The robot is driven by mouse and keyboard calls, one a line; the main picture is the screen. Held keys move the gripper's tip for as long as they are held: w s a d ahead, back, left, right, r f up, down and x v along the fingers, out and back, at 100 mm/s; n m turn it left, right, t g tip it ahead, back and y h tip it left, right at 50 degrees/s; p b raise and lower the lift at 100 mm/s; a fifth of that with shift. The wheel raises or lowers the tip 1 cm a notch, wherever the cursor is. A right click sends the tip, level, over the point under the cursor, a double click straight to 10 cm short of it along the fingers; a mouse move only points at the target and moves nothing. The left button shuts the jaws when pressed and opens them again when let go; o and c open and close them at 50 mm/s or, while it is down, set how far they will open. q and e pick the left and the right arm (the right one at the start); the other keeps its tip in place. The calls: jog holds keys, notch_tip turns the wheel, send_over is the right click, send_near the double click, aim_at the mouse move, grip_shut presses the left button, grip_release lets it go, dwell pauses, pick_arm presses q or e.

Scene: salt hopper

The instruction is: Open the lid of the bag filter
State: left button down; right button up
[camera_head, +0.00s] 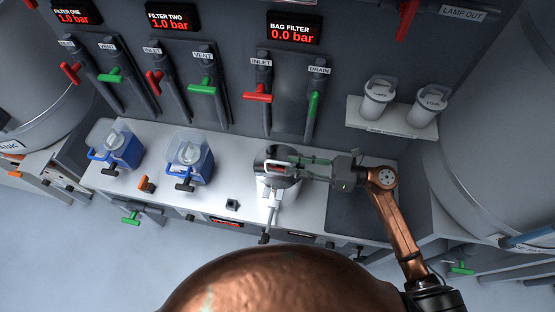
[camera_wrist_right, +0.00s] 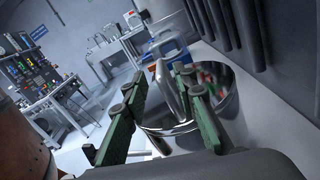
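The bag filter (camera_head: 268,193) is a pale cylinder on the white counter, with a shiny metal lid (camera_head: 266,155) on top. A raised loop handle on the lid (camera_wrist_right: 163,92) shows in the right wrist view. My right gripper (camera_head: 293,164) reaches in from the right over the lid. Its green fingers are apart, one on each side of the handle; I see a gap and cannot tell any contact. The fingers hide part of the lid. A clamp-like fitting (camera_head: 272,212) is at the filter's front. My left gripper is not in view.
The bag filter display (camera_head: 293,32) reads 0.0 bar. Below it are a red inlet handle (camera_head: 257,97) and a green drain handle (camera_head: 314,103). Two blue filter housings (camera_head: 117,152) stand left on the counter. A shelf (camera_head: 391,126) with two white canisters is behind my right arm.

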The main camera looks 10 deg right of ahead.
aim_at(278, 162)
jog(key=x, duration=0.5)
jog(key=shift+w+a, duration=0.1)
jog(key=shift+a, duration=0.1)
jog(key=shift+c, duration=0.6)
grip_shut()
